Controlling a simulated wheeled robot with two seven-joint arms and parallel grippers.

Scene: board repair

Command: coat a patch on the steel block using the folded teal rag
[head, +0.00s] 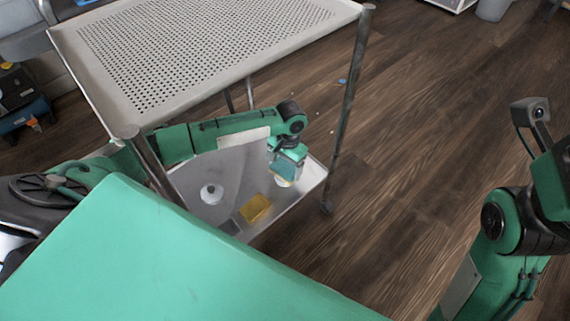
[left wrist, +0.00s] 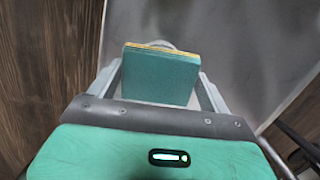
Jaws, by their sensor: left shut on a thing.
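My left gripper (head: 285,176) is over the lower shelf of a metal cart, near its right end. It is shut on the folded teal rag (left wrist: 160,76), a flat teal pad with a thin yellow edge, seen between the fingers in the left wrist view. In the head view the rag is hard to tell from the green gripper. A pale round thing (head: 283,183) shows just below the gripper; I cannot tell if the rag touches it. A grey block (head: 229,227), perhaps the steel block, is partly hidden at the shelf's front edge. My right gripper's fingers are out of view.
A yellow block (head: 256,208) and a white round dish-like thing (head: 211,194) sit on the lower shelf (head: 301,197). The perforated top shelf (head: 200,50) is above my left arm, and a cart leg (head: 346,115) stands to its right. Wooden floor is open at right.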

